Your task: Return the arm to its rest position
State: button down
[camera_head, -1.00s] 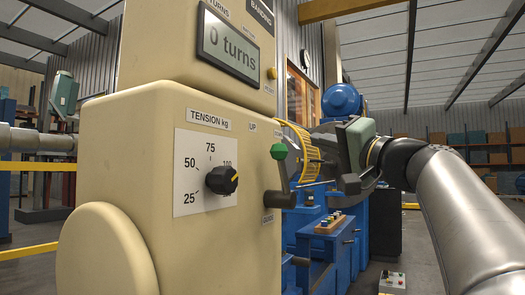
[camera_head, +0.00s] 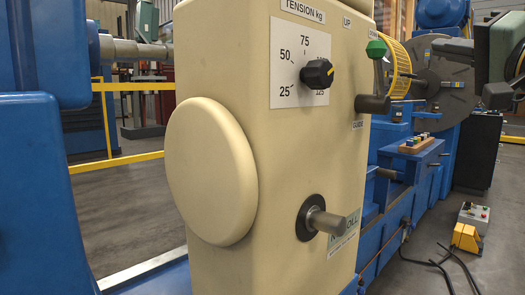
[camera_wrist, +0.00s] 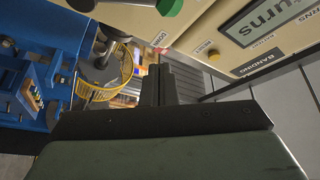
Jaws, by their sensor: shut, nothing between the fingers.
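My gripper shows in the wrist view (camera_wrist: 158,86), its two dark fingers together in the middle with nothing between them. Its grey-green body fills the bottom of that view. In the head view only part of the gripper body (camera_head: 503,50) shows, cut off at the top right edge, in front of a grey disc. The rest of my arm is out of view. The cream tension cabinet (camera_head: 270,150) stands left of the gripper, with a gap between them in the head view. Its green-knobbed lever (camera_head: 376,48) also shows in the wrist view (camera_wrist: 168,6).
A black tension knob (camera_head: 317,73) and a stub shaft (camera_head: 325,222) stick out of the cabinet. A yellow slatted ring (camera_head: 397,70) and blue machine bed (camera_head: 405,175) lie behind. A control box (camera_head: 473,217) and cables are on the floor at right.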

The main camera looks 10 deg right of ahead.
jog(key=w+a+f+n+g+h+p, duration=0.1)
jog(key=w+f+n+g+p, duration=0.3)
jog(key=w+f+g+p, duration=0.5)
jog(key=s+a+f+g+p, duration=0.1)
jog(key=s+a+f+p, duration=0.1)
jog(key=a+f+p, duration=0.45)
jog(key=s+a+f+n+g+p, duration=0.2)
jog(key=s+a+f+g+p, duration=0.45)
jog(key=s+a+p, duration=0.35)
jog(key=s+a+f+n+g+h+p, duration=0.1)
jog(key=s+f+h+p, duration=0.1)
jog(key=s+p, duration=0.2)
jog(key=s+a+f+n+g+h+p, duration=0.1)
jog(key=s+f+g+h+p, duration=0.1)
jog(key=s+p, duration=0.2)
jog(key=shift+s+a, duration=0.3)
jog(key=shift+s, duration=0.95)
jog(key=shift+r, duration=0.1)
